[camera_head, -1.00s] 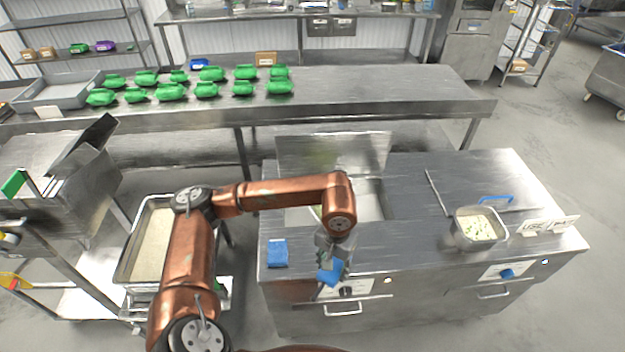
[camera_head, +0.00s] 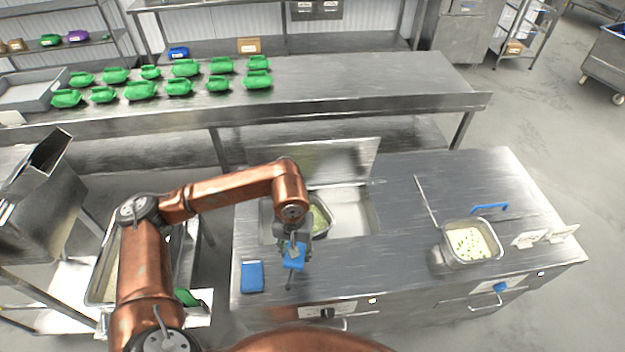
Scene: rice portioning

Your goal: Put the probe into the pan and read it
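My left gripper (camera_head: 293,245) is shut on a blue probe (camera_head: 294,262) above the front of the steel counter, with a thin dark stem pointing down. The stem's tip seems to be near the counter's front edge; I cannot tell its exact height. Behind the gripper, a pan (camera_head: 321,220) with greenish contents sits in the counter's well, partly hidden by my arm. Another steel pan (camera_head: 440,258), holding white rice with green bits, stands on the right of the counter. The probe's display is not readable. My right gripper is not in view.
A blue block-like item (camera_head: 252,277) lies on the counter left of the gripper. A blue-handled utensil (camera_head: 489,207), a thin rod (camera_head: 426,199) and small white signs (camera_head: 545,236) lie or stand on the right. Several green packs (camera_head: 141,90) sit on the back table.

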